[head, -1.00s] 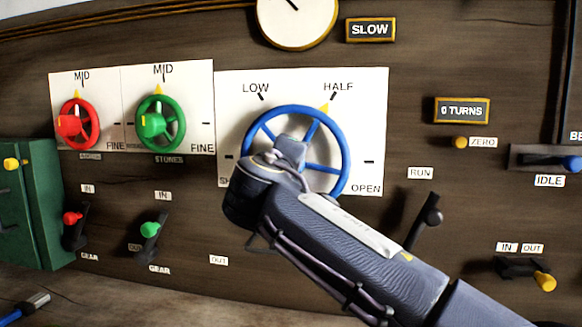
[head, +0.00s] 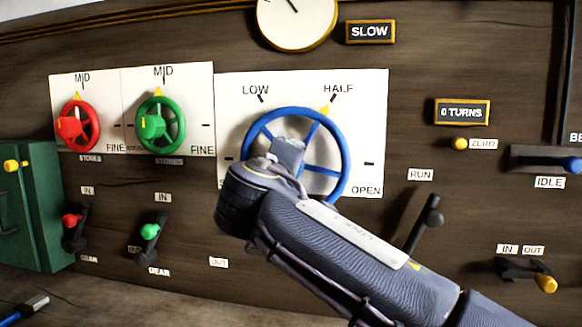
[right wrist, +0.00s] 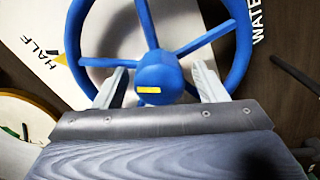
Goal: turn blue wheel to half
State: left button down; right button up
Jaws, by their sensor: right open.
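The blue wheel (head: 341,150) is mounted on a white dial plate (head: 375,110) marked LOW, HALF and OPEN. Its yellow pointer (head: 325,109) is at the HALF mark. My right gripper (head: 289,145) is in front of the wheel's hub, and my arm hides the wheel's lower left. In the right wrist view the wheel (right wrist: 242,50) fills the top, and my open fingers (right wrist: 160,85) stand on either side of its hub (right wrist: 158,72). I cannot tell whether they touch it. My left gripper is not in view.
A red wheel (head: 92,125) and a green wheel (head: 178,122) are at the left, both pointing to MID. Levers stand below them, and the RUN lever (head: 432,217) is right of my arm. A gauge (head: 297,22) above is beside a SLOW sign (head: 370,31).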

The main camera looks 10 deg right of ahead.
jog(key=v, duration=0.5)
jog(key=shift+s+a, duration=0.15)
jog(key=shift+s, duration=0.25)
jog(key=shift+r, duration=0.1)
